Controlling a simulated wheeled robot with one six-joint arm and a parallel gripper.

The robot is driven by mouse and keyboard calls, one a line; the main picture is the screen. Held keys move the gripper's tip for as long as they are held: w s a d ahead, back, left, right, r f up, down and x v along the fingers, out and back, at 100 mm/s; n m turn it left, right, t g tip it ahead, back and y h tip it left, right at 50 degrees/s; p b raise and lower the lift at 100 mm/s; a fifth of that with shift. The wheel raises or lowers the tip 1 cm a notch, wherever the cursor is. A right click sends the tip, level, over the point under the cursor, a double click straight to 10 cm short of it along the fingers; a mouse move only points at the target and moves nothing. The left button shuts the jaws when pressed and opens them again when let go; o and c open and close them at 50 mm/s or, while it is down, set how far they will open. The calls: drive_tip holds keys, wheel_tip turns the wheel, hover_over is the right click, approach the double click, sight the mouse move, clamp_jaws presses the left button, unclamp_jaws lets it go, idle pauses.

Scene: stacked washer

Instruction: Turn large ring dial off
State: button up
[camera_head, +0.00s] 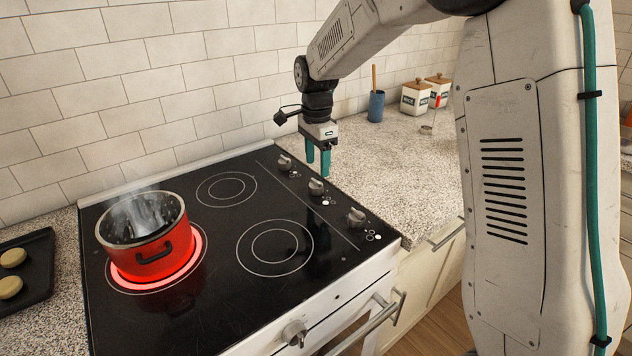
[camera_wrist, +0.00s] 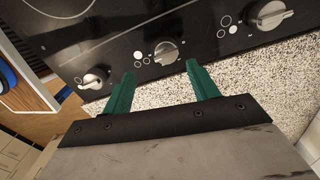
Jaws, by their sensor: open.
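The black cooktop (camera_head: 215,245) has a column of three silver dials along its right edge: a back dial (camera_head: 284,162), a middle dial (camera_head: 316,186) and a front dial (camera_head: 356,217). Small ring and dot marks sit beside each; I cannot tell which dial is marked for the large ring. One ring (camera_head: 197,262) glows red under a steaming red pot (camera_head: 143,237). My gripper (camera_head: 317,168) is open and empty, pointing down above the middle dial. In the wrist view the middle dial (camera_wrist: 166,52) appears just beyond and between my gripper's fingertips (camera_wrist: 161,70), apparently not touched.
A tiled wall stands behind the cooktop. The speckled counter (camera_head: 390,160) to the right is mostly clear, with a blue cup (camera_head: 376,106) and white canisters (camera_head: 415,98) at the back. A dark tray (camera_head: 35,268) lies at left. An oven handle (camera_head: 370,322) juts out in front.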

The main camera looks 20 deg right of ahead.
sight(316, 181)
drive_tip(key=shift+w+r+m, duration=0.4)
drive_tip(key=shift+m, duration=0.4)
drive_tip(key=shift+f+m, duration=0.2)
drive_tip(key=shift+m, duration=0.3)
wheel_tip(316, 181, down, 8)
drive_tip(key=shift+r, duration=0.25)
drive_tip(key=c, duration=1)
